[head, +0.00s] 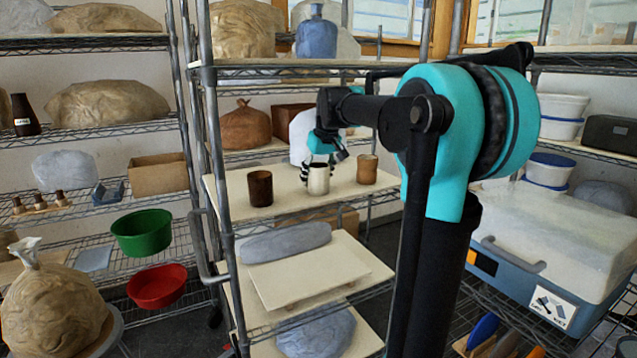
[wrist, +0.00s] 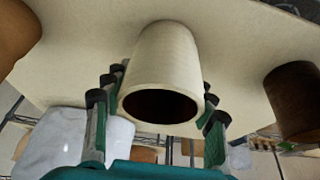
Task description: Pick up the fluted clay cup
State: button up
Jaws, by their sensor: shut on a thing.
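A cream cup (head: 318,182) is on a pale board (head: 228,205) on the middle shelf. My gripper (head: 319,170) is at this cup, with fingers on both sides of it. In the wrist view the cream cup (wrist: 162,75) sits between the green and black fingers, its dark mouth facing the camera. The gripper is shut on it; I cannot tell any gap between cup and board. A dark brown cup (head: 260,188) stands to its left and a tan-brown cup (head: 367,169) to its right in the head view. Fluting cannot be made out on any cup.
The dark cup (wrist: 296,100) and the tan-brown cup (wrist: 14,35) flank the gripper in the wrist view. A white bag-like lump (head: 303,135) stands behind the gripper. The shelf's metal post (head: 212,150) rises at the left. Bare board lies in front of the cups.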

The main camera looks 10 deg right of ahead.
jog(key=c, duration=0.3)
jog(key=shift+r, duration=0.1)
